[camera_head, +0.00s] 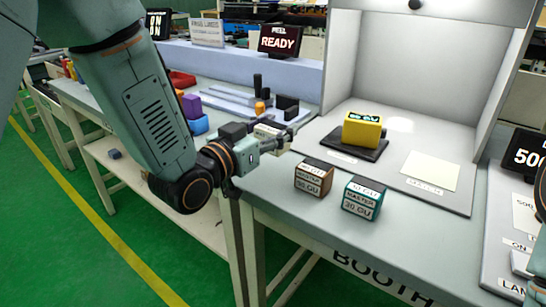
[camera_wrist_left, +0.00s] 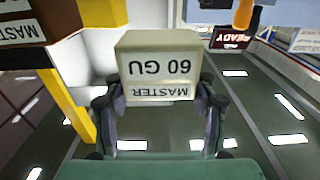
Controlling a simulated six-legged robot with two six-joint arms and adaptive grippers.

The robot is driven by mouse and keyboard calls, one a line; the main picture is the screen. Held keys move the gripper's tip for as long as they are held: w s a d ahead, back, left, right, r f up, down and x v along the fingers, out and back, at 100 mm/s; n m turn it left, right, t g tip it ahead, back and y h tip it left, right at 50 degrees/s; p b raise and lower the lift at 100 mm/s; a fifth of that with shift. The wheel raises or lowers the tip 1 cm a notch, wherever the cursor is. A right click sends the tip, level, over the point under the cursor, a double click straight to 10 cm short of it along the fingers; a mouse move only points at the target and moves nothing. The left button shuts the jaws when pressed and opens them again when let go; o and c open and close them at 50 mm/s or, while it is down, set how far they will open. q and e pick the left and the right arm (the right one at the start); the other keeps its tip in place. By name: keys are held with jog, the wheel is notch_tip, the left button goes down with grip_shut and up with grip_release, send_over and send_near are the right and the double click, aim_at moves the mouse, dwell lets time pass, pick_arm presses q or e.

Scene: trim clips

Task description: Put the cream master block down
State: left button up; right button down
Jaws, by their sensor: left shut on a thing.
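The cream master block (camera_head: 271,134), labelled 60 GU in the left wrist view (camera_wrist_left: 157,66), is between the fingers of my left gripper (camera_head: 287,137). The gripper is shut on it, with a finger at each side of the block in the wrist view (camera_wrist_left: 158,112). In the head view the block is near the bench's left part, left of the booth, partly hidden by the gripper. I cannot tell whether its underside touches the bench.
A brown master block (camera_head: 313,178) and a teal master block (camera_head: 362,199) stand on the bench (camera_head: 290,213) in front. Bare bench lies left of the brown block.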

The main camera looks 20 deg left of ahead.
aim_at(272, 151)
pick_arm(q)
jog(key=shift+w+f, duration=0.1)
jog(key=shift+f, duration=0.4)
jog(key=f, duration=0.2)
jog(key=f+b, duration=0.1)
jog(key=shift+s+f, duration=0.15)
jog(key=shift+s, duration=0.1)
jog(key=shift+w+f, duration=0.25)
jog(key=shift+f, duration=0.05)
jog(key=shift+s, duration=0.1)
jog(key=shift+s+f, duration=0.1)
jog(key=o, duration=1.1)
jog(key=shift+f, duration=0.15)
jog(key=shift+o, duration=0.6)
jog(key=shift+b, duration=0.3)
